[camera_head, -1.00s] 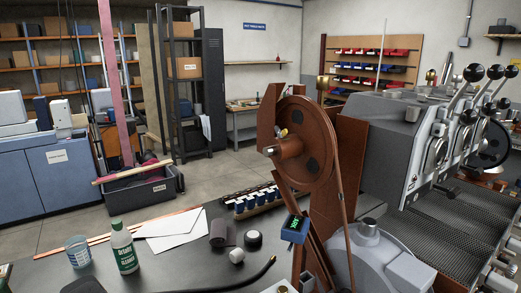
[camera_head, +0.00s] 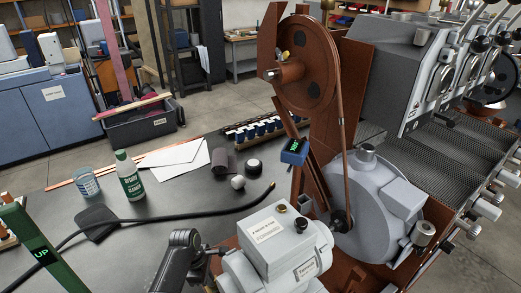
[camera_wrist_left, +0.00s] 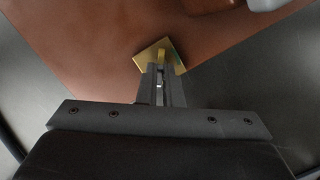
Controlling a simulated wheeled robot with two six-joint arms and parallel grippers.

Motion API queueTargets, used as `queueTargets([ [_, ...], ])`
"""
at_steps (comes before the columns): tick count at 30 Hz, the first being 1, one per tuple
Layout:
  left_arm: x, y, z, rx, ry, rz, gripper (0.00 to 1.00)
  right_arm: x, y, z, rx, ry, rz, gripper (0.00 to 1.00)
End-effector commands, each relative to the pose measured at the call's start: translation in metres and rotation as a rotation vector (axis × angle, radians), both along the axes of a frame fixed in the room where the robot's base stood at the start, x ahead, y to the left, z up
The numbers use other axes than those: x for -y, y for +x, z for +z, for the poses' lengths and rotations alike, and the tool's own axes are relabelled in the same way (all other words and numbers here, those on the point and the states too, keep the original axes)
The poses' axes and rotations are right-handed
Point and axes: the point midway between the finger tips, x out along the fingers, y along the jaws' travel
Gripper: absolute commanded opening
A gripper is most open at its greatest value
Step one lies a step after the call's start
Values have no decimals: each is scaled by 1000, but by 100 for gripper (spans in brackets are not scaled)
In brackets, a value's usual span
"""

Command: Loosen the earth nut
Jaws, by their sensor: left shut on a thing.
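The earth nut (camera_wrist_left: 160,55) is a small brass-coloured piece, seen in the left wrist view against a flat red-brown metal surface (camera_wrist_left: 90,45). My left gripper (camera_wrist_left: 161,72) is shut on it, with the brass showing at and beyond the fingertips. In the head view my left arm (camera_head: 184,245) stands at the bottom, just left of the grey motor housing (camera_head: 275,245). Its fingertips and the nut cannot be made out there. My right gripper is not in view.
A black cable (camera_head: 190,217) crosses the bench to the left.

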Motion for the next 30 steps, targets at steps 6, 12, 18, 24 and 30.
queueTargets([
  [6, 3, -5, -3, -8, -8, 221, 0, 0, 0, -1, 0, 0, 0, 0],
  [12, 4, -6, -4, -9, -7, 420, 0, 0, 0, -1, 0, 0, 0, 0],
  [18, 4, -8, -4, -11, -7, 620, 0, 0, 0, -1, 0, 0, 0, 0],
  [24, 5, -8, -4, -12, -7, 818, 0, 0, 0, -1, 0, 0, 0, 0],
  [30, 6, -9, -4, -13, -7, 1013, 0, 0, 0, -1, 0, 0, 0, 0],
])
